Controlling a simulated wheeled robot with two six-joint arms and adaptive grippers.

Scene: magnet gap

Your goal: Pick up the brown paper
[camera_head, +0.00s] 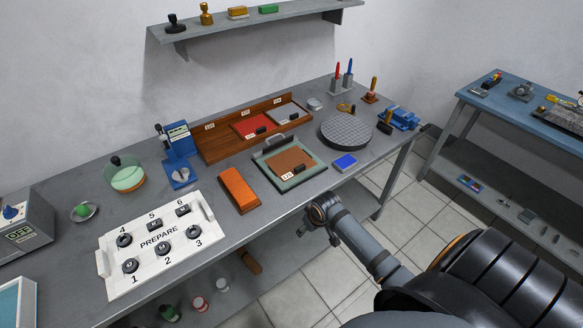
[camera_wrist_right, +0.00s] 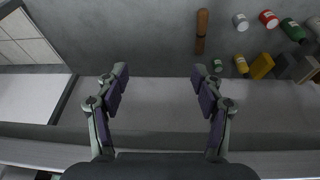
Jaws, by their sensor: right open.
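The brown paper (camera_head: 290,160) lies flat in a green-framed tray (camera_head: 313,171) on the grey workbench. A dark handled piece and a small white label sit on the paper's front part. My right gripper (camera_head: 304,231) is just off the bench's front edge, to the right of and nearer than the tray, apart from the paper. In the right wrist view its two fingers (camera_wrist_right: 160,72) are spread wide with nothing between them. The paper does not show in that view. My left gripper is not in view.
A wooden rack (camera_head: 215,147) with red and grey sheets stands behind the tray. The lower shelf holds a brown cylinder (camera_wrist_right: 202,30) and several jars.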

